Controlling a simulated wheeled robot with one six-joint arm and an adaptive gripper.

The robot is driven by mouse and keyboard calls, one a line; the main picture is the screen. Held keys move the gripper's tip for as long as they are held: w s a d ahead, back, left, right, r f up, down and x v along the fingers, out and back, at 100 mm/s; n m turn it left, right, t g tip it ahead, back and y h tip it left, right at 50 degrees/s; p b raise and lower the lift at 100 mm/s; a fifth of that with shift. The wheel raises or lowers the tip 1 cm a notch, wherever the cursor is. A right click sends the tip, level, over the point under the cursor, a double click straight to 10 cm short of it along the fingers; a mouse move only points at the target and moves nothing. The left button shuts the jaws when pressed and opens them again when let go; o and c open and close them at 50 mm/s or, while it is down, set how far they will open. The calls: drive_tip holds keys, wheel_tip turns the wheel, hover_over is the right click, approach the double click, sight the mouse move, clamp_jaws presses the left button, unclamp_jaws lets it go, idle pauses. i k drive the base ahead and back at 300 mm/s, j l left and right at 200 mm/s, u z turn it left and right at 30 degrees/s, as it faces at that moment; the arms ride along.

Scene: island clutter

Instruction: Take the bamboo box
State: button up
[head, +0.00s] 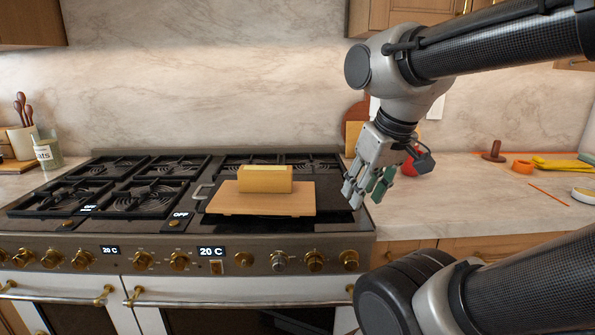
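A tan box (264,182), which looks like the bamboo box, sits on a light wooden board (240,208) on the right part of the stovetop. Its top shows a paler strip. My gripper (366,198) hangs to the right of the box, over the right edge of the stove, with its fingers pointing down. The fingers are apart and nothing shows between them. The gripper is clear of the box and the board.
The black burner grates (132,197) fill the left of the stove. A red round thing (412,164) is partly hidden behind my gripper. The right counter holds an orange ring (523,167) and yellow items (562,164). A jar (48,154) stands at far left.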

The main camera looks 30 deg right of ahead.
sight(251, 177)
drive_tip(key=i+j+z, duration=0.3)
drive_tip(key=j+z, duration=0.25)
drive_tip(key=j, duration=0.25)
drive_tip(key=i+j+z, duration=0.1)
drive_tip(key=j+z, duration=0.2)
drive_tip(key=j, duration=0.15)
